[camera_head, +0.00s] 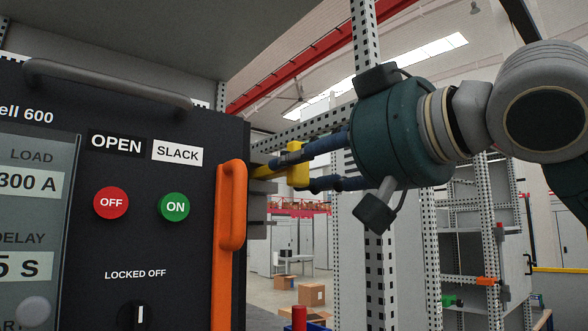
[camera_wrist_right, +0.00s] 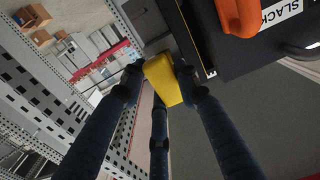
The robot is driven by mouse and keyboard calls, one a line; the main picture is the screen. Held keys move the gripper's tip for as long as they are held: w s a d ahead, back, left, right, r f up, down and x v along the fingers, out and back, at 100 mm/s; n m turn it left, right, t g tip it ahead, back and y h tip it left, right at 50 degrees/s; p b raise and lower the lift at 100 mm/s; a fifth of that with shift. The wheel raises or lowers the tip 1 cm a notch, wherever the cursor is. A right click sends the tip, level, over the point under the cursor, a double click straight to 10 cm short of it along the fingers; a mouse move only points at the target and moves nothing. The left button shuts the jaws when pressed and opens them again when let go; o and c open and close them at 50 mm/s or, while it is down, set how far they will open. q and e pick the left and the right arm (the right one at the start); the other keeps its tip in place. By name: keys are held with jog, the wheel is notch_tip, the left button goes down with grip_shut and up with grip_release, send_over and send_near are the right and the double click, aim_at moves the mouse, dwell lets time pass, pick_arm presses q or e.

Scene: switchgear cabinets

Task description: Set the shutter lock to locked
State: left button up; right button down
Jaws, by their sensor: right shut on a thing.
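A yellow block-like part (camera_head: 298,150), which I take to be the shutter lock's handle, sticks out at the right side of the dark breaker panel (camera_head: 185,240). My right gripper (camera_head: 292,171) comes in from the right and is shut on this yellow part. In the right wrist view the yellow part (camera_wrist_right: 163,82) sits between the dark blue fingers of my right gripper (camera_wrist_right: 160,84). The fingers hide some of it, and no locked or unlocked marking for it is readable. My left gripper is not in view.
The panel bears an orange handle (camera_head: 230,215), a red OFF button (camera_head: 111,204), a green ON button (camera_head: 174,207) and a black LOCKED OFF knob (camera_head: 139,315). The labels read OPEN and SLACK. A perforated post (camera_head: 372,255) stands behind my right gripper.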

jog(key=c, duration=1.2)
grip_release()
jog(key=shift+w, duration=0.1)
jog(key=v, duration=1.2)
